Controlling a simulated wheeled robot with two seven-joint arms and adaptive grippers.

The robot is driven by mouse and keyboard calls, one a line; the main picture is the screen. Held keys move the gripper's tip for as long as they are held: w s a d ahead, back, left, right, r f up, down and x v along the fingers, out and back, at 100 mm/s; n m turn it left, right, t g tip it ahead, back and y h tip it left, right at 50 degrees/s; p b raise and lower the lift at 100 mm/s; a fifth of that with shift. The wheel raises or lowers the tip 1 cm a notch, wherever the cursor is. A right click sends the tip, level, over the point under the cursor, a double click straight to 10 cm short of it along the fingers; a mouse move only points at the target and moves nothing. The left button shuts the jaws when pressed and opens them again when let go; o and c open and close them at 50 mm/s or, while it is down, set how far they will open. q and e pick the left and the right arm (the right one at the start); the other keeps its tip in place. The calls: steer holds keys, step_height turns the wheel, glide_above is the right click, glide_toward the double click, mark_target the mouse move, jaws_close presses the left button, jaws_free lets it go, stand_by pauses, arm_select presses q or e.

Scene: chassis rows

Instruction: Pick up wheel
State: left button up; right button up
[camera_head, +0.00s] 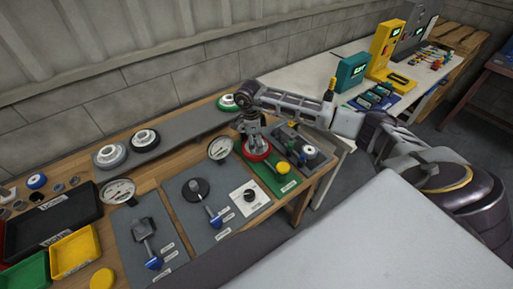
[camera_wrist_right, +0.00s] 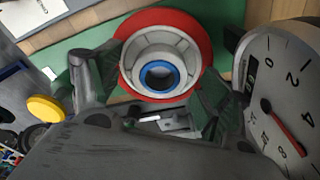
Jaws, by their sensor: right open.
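A red wheel (camera_head: 258,156) with a pale spoked hub sits on the green mat (camera_head: 284,184) near the right end of the wooden bench. In the wrist view the red wheel (camera_wrist_right: 202,35) shows a blue ring at its centre. My right gripper (camera_head: 254,136) is directly over it, pointing down. In the wrist view the open fingers of my right gripper (camera_wrist_right: 158,88) are on either side of the hub; I cannot tell whether they touch it. Other wheels lie on the grey strip: a grey one (camera_head: 109,156), a black one (camera_head: 145,140) and a green one (camera_head: 228,103). My left gripper is not in view.
A dial gauge (camera_head: 220,148) stands close left of the gripper, and its face (camera_wrist_right: 290,95) is large in the wrist view. A yellow button (camera_head: 283,168) is close on the other side. A black tray (camera_head: 55,218) and coloured bins stand at left.

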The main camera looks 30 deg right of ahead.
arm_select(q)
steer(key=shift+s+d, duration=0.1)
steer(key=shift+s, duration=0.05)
arm_select(e)
steer(key=shift+c, duration=0.4)
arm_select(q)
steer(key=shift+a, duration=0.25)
arm_select(e)
steer(key=c, duration=1.5)
steer(key=shift+o, duration=0.2)
steer(key=shift+r, duration=0.1)
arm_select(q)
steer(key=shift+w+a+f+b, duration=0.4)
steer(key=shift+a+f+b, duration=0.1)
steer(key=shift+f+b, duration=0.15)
arm_select(e)
step_height(320, 180, up, 18)
arm_select(q)
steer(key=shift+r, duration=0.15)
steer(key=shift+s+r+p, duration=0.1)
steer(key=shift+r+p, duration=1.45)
steer(key=shift+p, duration=0.1)
arm_select(e)
steer(key=shift+r, duration=1.9)
steer(key=shift+f, duration=0.1)
